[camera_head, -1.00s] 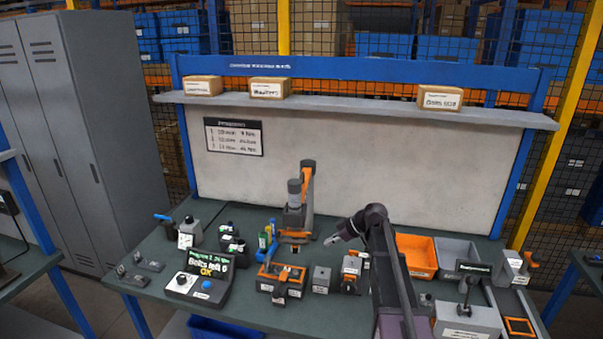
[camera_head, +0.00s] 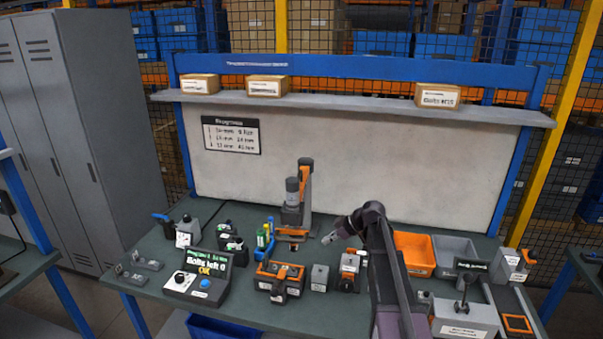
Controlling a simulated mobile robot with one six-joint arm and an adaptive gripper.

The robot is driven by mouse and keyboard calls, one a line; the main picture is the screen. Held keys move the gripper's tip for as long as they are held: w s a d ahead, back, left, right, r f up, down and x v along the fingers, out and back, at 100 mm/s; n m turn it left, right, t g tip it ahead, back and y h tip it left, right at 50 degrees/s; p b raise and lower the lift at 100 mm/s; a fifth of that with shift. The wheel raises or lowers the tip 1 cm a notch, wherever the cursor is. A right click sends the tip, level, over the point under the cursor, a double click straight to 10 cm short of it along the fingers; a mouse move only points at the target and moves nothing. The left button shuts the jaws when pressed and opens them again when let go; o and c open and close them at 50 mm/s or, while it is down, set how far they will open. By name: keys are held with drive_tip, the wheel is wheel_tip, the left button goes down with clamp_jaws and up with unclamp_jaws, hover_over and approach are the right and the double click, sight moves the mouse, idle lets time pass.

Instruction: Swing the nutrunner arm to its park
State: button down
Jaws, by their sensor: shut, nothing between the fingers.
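The nutrunner arm (camera_head: 305,184) is an orange and grey jointed post at the back middle of the green bench, with a grey cylindrical tool (camera_head: 292,193) hanging upright on its left side. My gripper (camera_head: 329,239) is to the right of the tool and a little in front of it, apart from it in the picture. It points left, and its small fingers look closed with nothing held. A control box (camera_head: 199,287) at the front left has a screen reading "Bolts left 0" and "OK". The park for the nutrunner arm cannot be made out.
An orange-and-black fixture (camera_head: 278,281) and small grey blocks (camera_head: 319,277) stand in front of my gripper. An orange bin (camera_head: 414,252) and a grey bin (camera_head: 456,250) are on the right.

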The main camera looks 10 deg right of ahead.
drive_tip(key=s+a+f+m+g+h+b, duration=0.2)
drive_tip(key=s+a+f+m+g+h, duration=0.1)
drive_tip(key=s+a+f+m+h, duration=0.55)
drive_tip(key=w+a+r+t+h+b, duration=0.1)
drive_tip(key=w+a+r+t+h, duration=0.1)
drive_tip(key=a, duration=0.5)
drive_tip(key=w+a+r+t+h+b, duration=0.1)
drive_tip(key=w+a+r+t+h, duration=0.2)
drive_tip(key=a+r+h, duration=0.3)
drive_tip(key=w+a+r+t+h+b, duration=0.1)
drive_tip(key=w+a+r+t+h, duration=0.2)
drive_tip(key=a, duration=0.7)
drive_tip(key=w+r+h, duration=0.1)
drive_tip(key=h, duration=0.1)
drive_tip(key=shift+r+m+h+b, duration=0.35)
drive_tip(key=shift+r, duration=0.05)
drive_tip(key=shift+w, duration=0.1)
drive_tip(key=s+d+b+x, duration=0.1)
drive_tip(key=s+b+x, duration=0.1)
drive_tip(key=x, duration=1)
drive_tip(key=shift+d+f+b, duration=0.3)
drive_tip(key=shift+d+f, duration=0.1)
drive_tip(key=shift+d, duration=0.1)
